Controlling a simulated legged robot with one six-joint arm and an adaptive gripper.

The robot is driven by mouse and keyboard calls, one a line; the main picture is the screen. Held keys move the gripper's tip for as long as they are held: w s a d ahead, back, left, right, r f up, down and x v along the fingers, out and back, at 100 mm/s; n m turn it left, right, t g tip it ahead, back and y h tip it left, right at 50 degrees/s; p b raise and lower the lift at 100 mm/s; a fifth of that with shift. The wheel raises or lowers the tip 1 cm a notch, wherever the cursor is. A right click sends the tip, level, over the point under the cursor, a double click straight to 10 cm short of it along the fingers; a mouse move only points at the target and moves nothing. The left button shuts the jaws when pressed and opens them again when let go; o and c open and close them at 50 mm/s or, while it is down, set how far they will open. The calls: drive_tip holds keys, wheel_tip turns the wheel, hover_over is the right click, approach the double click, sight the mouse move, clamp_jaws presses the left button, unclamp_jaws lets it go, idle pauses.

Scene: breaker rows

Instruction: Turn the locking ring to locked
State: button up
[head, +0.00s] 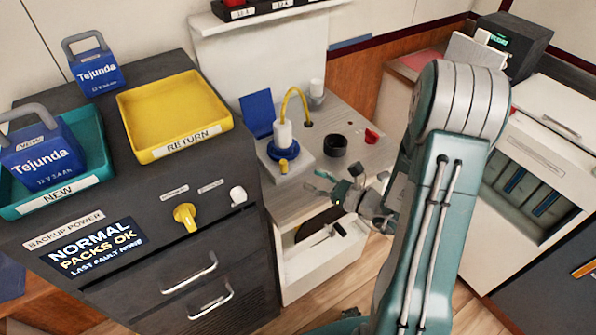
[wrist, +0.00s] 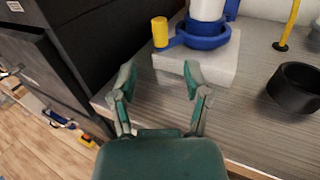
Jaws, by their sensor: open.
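The blue locking ring (head: 284,153) sits around the base of a white plug (head: 284,134) on a pale block (head: 300,163). A yellow cable rises from the plug. In the wrist view the ring (wrist: 205,40) shows at the top, with a yellow tab (wrist: 160,32) standing at its left side. My gripper (head: 322,182) is in front of the block and to its right in the head view. In the wrist view my gripper (wrist: 158,76) has its two fingers apart with nothing between them. The fingertips are near the block's front edge, apart from the tab.
A black round cup (head: 334,145) stands on the counter right of the block, with a red knob (head: 371,135) beyond it. The dark cabinet (head: 250,185) with a yellow return tray (head: 172,112) rises at the left. Below the counter is an open white drawer (head: 318,258).

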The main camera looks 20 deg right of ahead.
drive_tip(key=v, duration=0.2)
drive_tip(key=shift+s+d, duration=0.15)
drive_tip(key=shift+s, duration=0.1)
idle(0.3)
drive_tip(key=s+a+r+n+g+h, duration=0.1)
drive_tip(key=s+a+r+n+g, duration=0.7)
drive_tip(key=s+a+n+g, duration=0.65)
drive_tip(key=s+d+r+n+t+h, duration=0.2)
drive_tip(key=d+r+n+t+h, duration=0.4)
drive_tip(key=r+n+h, duration=0.3)
drive_tip(key=d+n+h, duration=0.1)
drive_tip(key=n, duration=0.3)
drive_tip(key=shift+d+h, duration=0.3)
